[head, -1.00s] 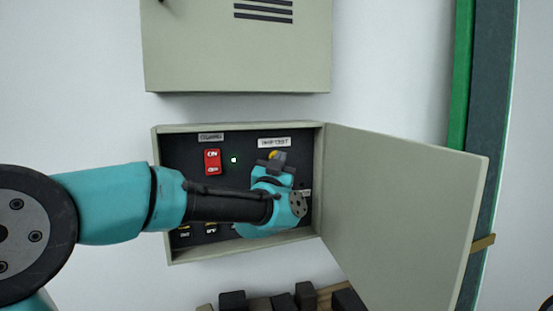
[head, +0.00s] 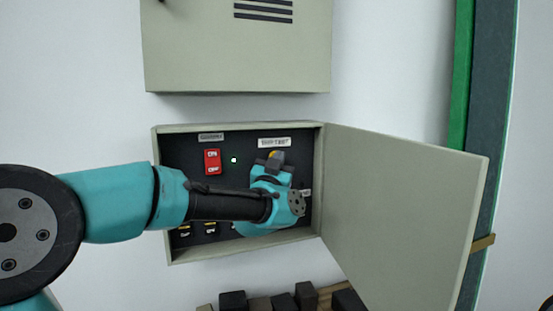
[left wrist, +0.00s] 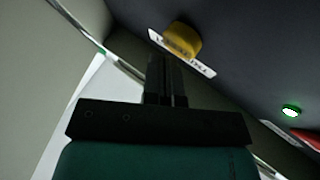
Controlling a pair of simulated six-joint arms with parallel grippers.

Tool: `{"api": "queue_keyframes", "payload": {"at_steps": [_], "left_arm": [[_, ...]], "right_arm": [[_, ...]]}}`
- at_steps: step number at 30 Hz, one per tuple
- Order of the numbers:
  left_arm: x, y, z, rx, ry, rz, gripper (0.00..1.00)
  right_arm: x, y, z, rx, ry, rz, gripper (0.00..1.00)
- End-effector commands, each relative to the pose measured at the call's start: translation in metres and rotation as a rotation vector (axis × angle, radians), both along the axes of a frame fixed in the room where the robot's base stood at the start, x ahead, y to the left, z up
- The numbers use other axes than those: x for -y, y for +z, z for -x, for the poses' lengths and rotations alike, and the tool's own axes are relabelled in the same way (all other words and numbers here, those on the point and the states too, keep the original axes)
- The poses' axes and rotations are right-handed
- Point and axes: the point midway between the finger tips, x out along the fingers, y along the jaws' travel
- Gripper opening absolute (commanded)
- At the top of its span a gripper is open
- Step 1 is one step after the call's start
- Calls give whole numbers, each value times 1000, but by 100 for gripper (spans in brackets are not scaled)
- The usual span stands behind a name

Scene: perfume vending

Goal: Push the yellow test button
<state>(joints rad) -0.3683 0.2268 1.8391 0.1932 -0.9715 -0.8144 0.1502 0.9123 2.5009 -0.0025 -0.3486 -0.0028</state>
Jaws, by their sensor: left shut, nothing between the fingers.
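The yellow test button (head: 271,154) sits in the upper right of the open box's dark panel, under a white label (head: 274,142). In the head view my left gripper (head: 278,155) is in front of it and hides most of it. In the left wrist view the button (left wrist: 182,39) shows as a short yellow cylinder just beyond the tips of my shut, empty left fingers (left wrist: 163,62). I cannot tell whether the fingertips touch it. My right gripper is not in view.
A red switch (head: 212,162) and a lit green lamp (head: 234,160) are on the panel's left. The box door (head: 400,210) stands open to the right. A closed grey cabinet (head: 235,60) hangs above. Dark blocks (head: 233,301) lie below.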

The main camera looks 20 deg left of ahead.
Motion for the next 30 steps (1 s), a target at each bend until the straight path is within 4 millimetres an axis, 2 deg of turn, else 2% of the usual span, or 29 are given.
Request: {"api": "queue_keyframes", "payload": {"at_steps": [30], "left_arm": [[-5,0,-7,-1,0,0,0]], "right_arm": [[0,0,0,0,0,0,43]]}}
